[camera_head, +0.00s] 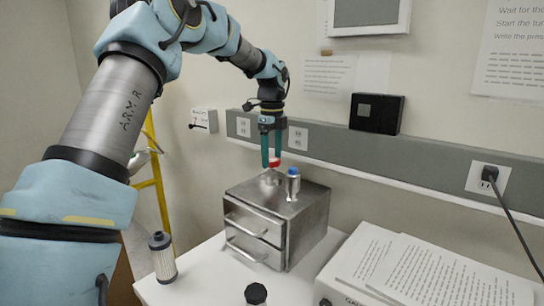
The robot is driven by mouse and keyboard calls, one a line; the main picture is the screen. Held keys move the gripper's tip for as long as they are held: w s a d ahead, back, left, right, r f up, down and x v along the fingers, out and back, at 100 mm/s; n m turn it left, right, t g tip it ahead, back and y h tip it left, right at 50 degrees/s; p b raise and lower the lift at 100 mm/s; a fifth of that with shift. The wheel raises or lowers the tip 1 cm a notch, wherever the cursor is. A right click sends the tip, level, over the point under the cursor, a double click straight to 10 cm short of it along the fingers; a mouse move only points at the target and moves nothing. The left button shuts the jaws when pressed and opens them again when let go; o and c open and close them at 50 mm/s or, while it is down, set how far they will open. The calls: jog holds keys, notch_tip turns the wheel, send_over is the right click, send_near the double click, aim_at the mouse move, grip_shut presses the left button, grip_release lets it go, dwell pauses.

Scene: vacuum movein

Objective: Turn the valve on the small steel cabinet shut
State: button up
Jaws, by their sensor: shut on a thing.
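The small steel cabinet (305,215) stands on the white bench top and has two drawers with bar handles on its front. My gripper (270,162) points down over the cabinet top, with its teal fingers shut on a red valve handle (274,162). Most of the handle is hidden between the fingers. A metal fitting with a blue cap (293,172) stands upright on the cabinet top just right of the gripper, apart from the fingers. The angle of the valve handle cannot be made out.
A grey cylindrical filter (163,258) stands left of the cabinet. A black cap (256,293) shows at the bottom edge. Stacked papers (430,275) lie at the right. The wall with a grey outlet rail (345,143) is close behind. A yellow ladder (158,180) stands at left.

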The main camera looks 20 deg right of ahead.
aim_at(272, 160)
jog(key=shift+m, duration=1.6)
jog(key=o, duration=1.4)
notch_tip(272, 160, up, 11)
jog(key=shift+f+b, duration=0.1)
jog(key=shift+b, duration=1.15)
